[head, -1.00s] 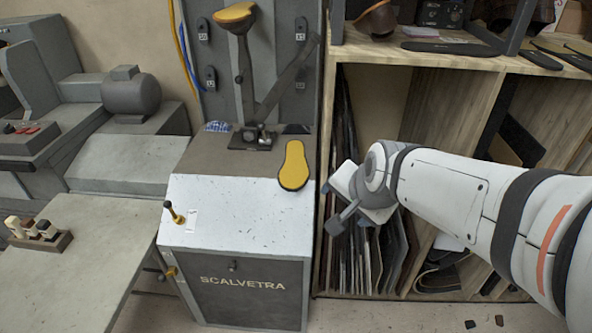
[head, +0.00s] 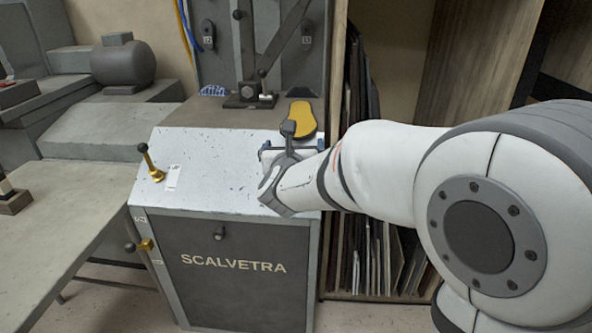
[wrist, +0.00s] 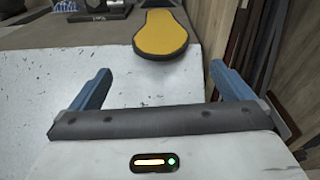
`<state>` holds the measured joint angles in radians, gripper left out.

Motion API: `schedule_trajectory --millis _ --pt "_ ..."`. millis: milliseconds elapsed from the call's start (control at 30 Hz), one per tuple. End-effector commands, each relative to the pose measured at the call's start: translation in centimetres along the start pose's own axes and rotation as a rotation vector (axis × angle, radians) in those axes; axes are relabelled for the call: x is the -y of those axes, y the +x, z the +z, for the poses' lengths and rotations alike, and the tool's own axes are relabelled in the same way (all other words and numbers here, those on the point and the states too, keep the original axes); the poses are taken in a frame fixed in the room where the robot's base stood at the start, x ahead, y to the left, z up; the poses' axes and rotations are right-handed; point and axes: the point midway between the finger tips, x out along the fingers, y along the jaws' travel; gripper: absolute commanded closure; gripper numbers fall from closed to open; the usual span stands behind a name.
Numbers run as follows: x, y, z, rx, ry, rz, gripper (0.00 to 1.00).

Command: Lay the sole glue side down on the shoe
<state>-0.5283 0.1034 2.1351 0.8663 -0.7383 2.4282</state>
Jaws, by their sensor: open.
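The sole (head: 303,119) is a yellow, dark-edged shape lying flat, yellow face up, at the right back of the white machine top. In the wrist view the sole (wrist: 160,37) lies just beyond the fingertips, its wide rounded end toward me and its far end cut off. My gripper (head: 293,146) is over the white top, in front of the sole. In the wrist view my gripper (wrist: 162,82) has its two blue fingers wide apart with nothing between them. The shoe is not in view now; only the lower post (head: 245,45) shows.
The dark clamp base and lever (head: 250,95) stand behind the white top (head: 225,160), left of the sole. A small knobbed lever (head: 149,163) rises at its left. A wooden shelf unit with upright sheets (head: 360,240) stands close on the right. The white top's middle is clear.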

Motion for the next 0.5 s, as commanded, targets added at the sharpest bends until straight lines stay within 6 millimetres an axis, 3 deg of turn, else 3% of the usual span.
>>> schedule_trajectory --millis 33,267,500 --pt "-0.2 0.2 -0.7 0.008 0.03 -0.009 0.0" --pt "-0.2 1.2 -0.4 0.017 0.072 -0.024 0.0" --pt "-0.1 3.9 -0.3 0.015 0.069 -0.024 0.0"
